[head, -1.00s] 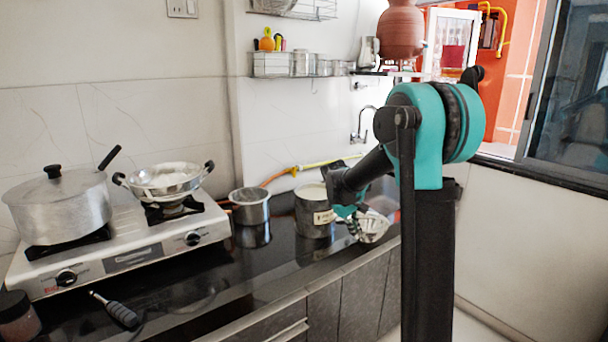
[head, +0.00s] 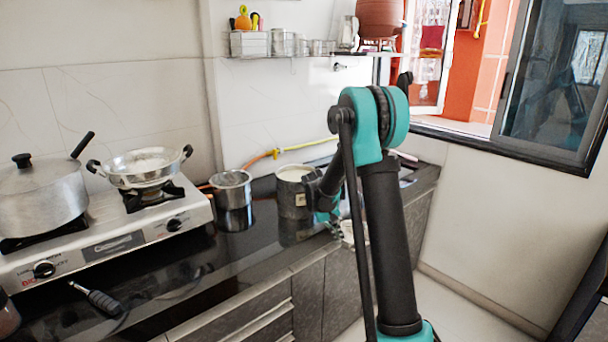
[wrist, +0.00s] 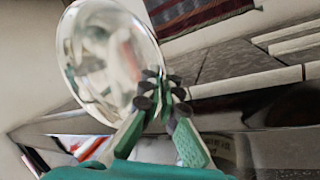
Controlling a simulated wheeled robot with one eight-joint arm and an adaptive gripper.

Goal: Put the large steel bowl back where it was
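The large steel bowl (wrist: 105,60) is shiny and round, and it is tilted up on edge in the wrist view. My gripper (wrist: 163,92) is shut on its rim, with the fingertips close together at the bowl's lower right. In the head view, my gripper (head: 330,215) is beside the front edge of the counter, right of the large grey pot. Only a small pale part of the bowl (head: 347,230) shows there, mostly hidden by my arm.
The black counter (head: 240,255) carries a large grey pot (head: 292,195), a smaller steel pot (head: 233,195) and a stove (head: 125,232) with a lidded pot (head: 40,195) and a two-handled pan (head: 150,168). A shelf and window are behind. Floor (head: 470,300) is clear at right.

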